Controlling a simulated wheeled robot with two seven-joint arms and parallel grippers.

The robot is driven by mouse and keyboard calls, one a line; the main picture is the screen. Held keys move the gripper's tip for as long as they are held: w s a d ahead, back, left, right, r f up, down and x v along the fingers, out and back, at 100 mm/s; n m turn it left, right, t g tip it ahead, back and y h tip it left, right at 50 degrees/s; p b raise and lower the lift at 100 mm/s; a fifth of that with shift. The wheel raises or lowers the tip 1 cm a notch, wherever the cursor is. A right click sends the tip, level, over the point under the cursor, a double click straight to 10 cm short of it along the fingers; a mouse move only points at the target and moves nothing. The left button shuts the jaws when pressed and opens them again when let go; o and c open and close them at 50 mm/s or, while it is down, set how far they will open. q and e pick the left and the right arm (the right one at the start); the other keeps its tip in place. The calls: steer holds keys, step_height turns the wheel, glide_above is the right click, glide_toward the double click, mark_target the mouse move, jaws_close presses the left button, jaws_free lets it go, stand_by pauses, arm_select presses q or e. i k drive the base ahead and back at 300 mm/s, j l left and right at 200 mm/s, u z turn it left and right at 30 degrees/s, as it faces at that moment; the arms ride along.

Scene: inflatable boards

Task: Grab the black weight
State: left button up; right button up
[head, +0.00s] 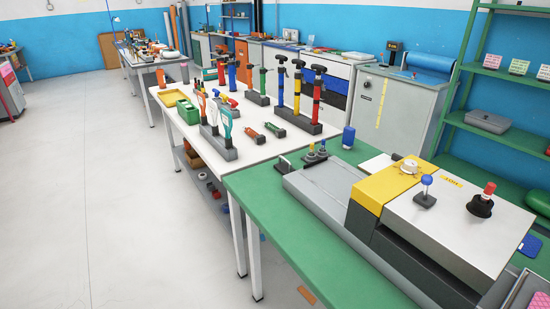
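A black piece with a round base and a red top (481,202) stands on the light grey top of the machine (445,225) at the right. It looks most like the black weight, but I cannot be sure. To its left is a small dark block with a blue ball on top (425,192). A white round dial-like piece (409,167) sits on the machine's yellow band. Neither of my grippers shows in the head view.
The machine is on a green table (265,205). A blue cylinder (348,137) stands near its far edge. A white table (183,128) with several upright pumps and tools adjoins it. Green shelves (490,72) stand at the right. The floor (90,190) at the left is clear.

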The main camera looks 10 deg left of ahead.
mark_target(284, 167)
steer(key=i+j, duration=0.2)
steer(key=j, duration=0.2)
steer(key=i+j+z, duration=0.1)
steer(key=j, duration=0.35)
steer(key=i+j, duration=0.25)
steer(key=j, duration=0.15)
steer(key=i+j+z, duration=0.1)
steer(key=j, duration=0.35)
steer(key=i+j, duration=0.25)
steer(key=j, duration=0.2)
steer(key=i+j+z, duration=0.1)
steer(key=j, duration=0.3)
steer(key=i+j, duration=0.25)
steer(key=j, duration=0.2)
steer(key=i+j+z, duration=0.1)
steer(key=j, duration=0.35)
